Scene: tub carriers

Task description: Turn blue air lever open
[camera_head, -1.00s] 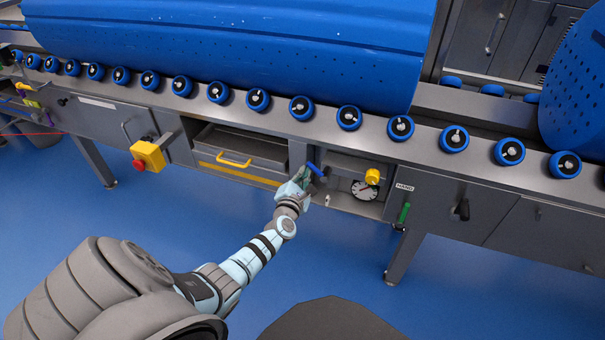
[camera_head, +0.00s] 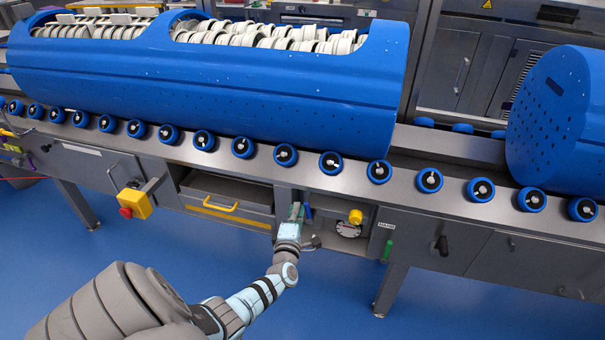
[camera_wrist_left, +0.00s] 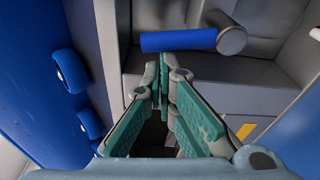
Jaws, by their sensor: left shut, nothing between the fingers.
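The blue air lever (camera_head: 309,212) is on the grey front panel below the roller rail, just right of my left gripper (camera_head: 296,208). In the head view it looks short and close to upright. In the left wrist view the blue lever (camera_wrist_left: 178,41) lies across the upper middle, joined to a round grey hub (camera_wrist_left: 232,40) at its right end. My left gripper's green-padded fingers (camera_wrist_left: 163,72) are shut and empty, with their tips just below the lever in that view. I cannot tell whether they touch it. My right gripper is out of view.
A yellow knob (camera_head: 355,216) and a round gauge (camera_head: 348,230) sit right of the lever. A green handle (camera_head: 388,249) is further right. A drawer with a yellow handle (camera_head: 221,207) and a yellow box with a red button (camera_head: 134,204) are left. Blue rollers (camera_head: 285,155) line the rail above.

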